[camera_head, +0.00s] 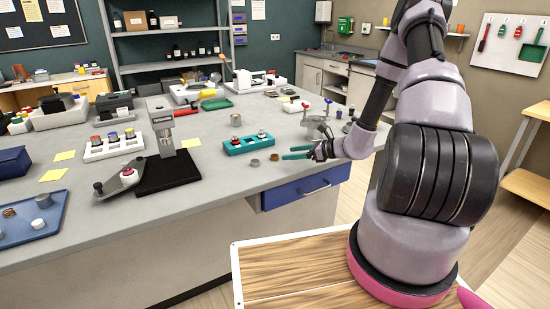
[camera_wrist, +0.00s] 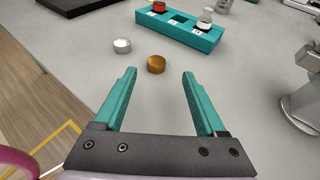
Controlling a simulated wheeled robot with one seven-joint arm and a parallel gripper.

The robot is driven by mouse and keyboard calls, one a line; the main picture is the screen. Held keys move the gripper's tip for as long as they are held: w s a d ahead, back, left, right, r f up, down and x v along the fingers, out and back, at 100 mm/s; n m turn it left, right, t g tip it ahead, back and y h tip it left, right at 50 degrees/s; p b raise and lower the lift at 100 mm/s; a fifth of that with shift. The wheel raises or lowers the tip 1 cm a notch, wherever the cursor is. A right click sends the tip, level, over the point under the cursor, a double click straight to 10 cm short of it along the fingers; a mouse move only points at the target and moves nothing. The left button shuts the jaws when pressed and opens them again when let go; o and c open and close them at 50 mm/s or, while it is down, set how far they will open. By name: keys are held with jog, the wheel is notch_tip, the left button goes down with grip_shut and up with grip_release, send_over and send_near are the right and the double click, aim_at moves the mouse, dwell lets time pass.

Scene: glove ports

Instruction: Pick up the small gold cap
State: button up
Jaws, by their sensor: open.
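The small gold cap (camera_wrist: 156,64) lies on the grey bench top, just beyond my fingertips and near the middle of the gap between them in the wrist view. In the head view the cap (camera_head: 274,157) shows small, just left of my gripper (camera_head: 284,153). My gripper (camera_wrist: 159,74) is open and empty, with its two teal fingers on either side of the line to the cap. A silver cap (camera_wrist: 122,45) lies to the left of and beyond the gold one; it also shows in the head view (camera_head: 255,163).
A teal rack (camera_wrist: 180,32) with vials stands beyond the caps. A metal stand (camera_wrist: 301,108) is right of my gripper. The bench's front edge, with a blue drawer (camera_head: 305,188) below, is close. The bench is clear around the caps.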

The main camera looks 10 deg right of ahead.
aim_at(276, 156)
jog(key=x, duration=0.5)
jog(key=shift+s+a+f, duration=0.15)
jog(key=shift+s+f, duration=0.05)
jog(key=shift+f, duration=0.05)
grip_shut()
jog(key=shift+r, duration=0.15)
